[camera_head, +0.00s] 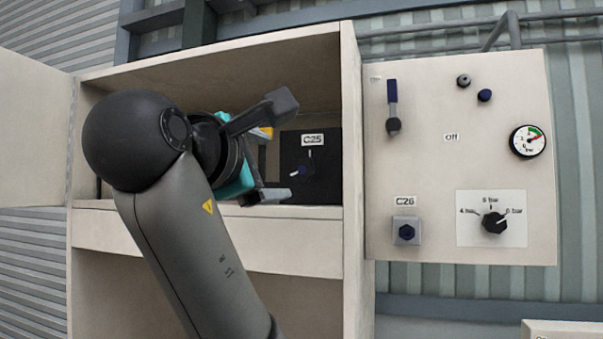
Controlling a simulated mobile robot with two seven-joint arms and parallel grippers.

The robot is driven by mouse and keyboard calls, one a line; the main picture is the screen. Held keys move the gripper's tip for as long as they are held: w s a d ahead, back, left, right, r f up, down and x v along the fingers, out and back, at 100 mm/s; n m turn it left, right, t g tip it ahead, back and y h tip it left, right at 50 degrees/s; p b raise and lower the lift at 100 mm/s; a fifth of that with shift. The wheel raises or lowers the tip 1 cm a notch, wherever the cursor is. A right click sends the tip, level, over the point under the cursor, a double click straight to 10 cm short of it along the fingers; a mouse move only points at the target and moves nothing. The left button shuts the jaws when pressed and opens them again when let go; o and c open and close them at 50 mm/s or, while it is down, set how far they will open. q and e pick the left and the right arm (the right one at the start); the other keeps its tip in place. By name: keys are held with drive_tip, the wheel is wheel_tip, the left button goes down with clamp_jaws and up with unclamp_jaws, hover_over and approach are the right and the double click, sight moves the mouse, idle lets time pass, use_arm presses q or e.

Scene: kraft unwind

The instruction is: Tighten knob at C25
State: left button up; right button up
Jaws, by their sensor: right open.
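The C25 panel (322,178) is a black plate at the back right of the cabinet's upper compartment, with a white C25 label (313,140) at its top. Its knob (303,171) is dark with a pale pointer and sits below the label. My right gripper (292,150) is open in front of the compartment, its two fingers spread above and below and pointing right towards the knob. I see no contact with the knob. The arm and gripper body hide the left part of the compartment. My left gripper is not in view.
A beige cabinet wall (352,150) stands just right of the knob. Right of it is a control panel (410,170) with a lever (392,105), a gauge (528,141), a pressure dial (494,222) and a C26 knob (406,232). An open door (35,130) is at left.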

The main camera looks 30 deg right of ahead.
sight(299, 171)
drive_tip(key=p+x, duration=0.5)
drive_tip(key=x, duration=0.8)
drive_tip(key=shift+w+d, duration=0.2)
drive_tip(key=shift+d, duration=0.05)
drive_tip(key=shift+x, duration=0.75)
drive_tip(key=shift+f, duration=0.1)
drive_tip(key=c, duration=1.4)
